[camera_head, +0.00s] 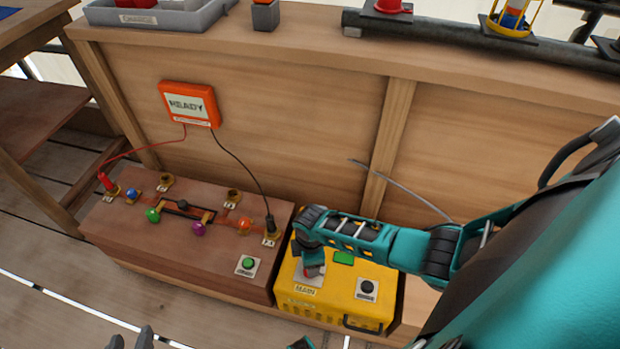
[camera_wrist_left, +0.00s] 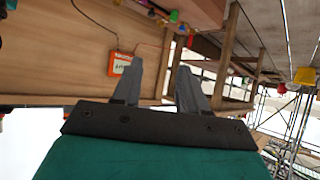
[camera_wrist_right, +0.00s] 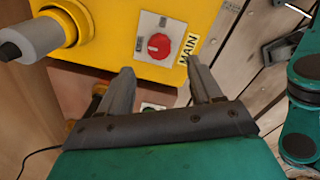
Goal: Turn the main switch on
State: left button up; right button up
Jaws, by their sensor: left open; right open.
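The yellow box (camera_head: 335,305) stands on the floor side of the bench wall. The main switch, a red round knob on a grey plate (camera_wrist_right: 159,43), sits on it beside the MAIN label (camera_wrist_right: 188,48).
A green lamp (camera_head: 344,258) and a black button (camera_head: 367,289) are also on the yellow box. Left of it stands a wooden box (camera_head: 190,250) with plugs, coloured knobs and a green button (camera_head: 248,263). An orange READY meter (camera_head: 189,104) hangs above, wired to it.

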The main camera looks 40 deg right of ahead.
notch_tip(320, 180, down, 6)
jog(key=b, duration=0.3)
jog(key=shift+w+f, duration=0.15)
jog(key=shift+f, duration=0.1)
jog(key=shift+f+b, duration=0.4)
jog(key=shift+f, duration=0.05)
pick_arm(q)
jog(key=shift+w+d+f, duration=0.15)
jog(key=shift+d+f, duration=0.3)
jog(key=shift+f, duration=0.15)
jog(key=shift+w+d+f, duration=0.15)
jog(key=shift+d+f, duration=0.25)
jog(key=shift+f, duration=0.2)
jog(key=shift+a+h, duration=0.25)
jog(key=shift+h, duration=0.05)
pick_arm(e)
jog(key=shift+d, duration=0.1)
jog(key=c, duration=1.1)
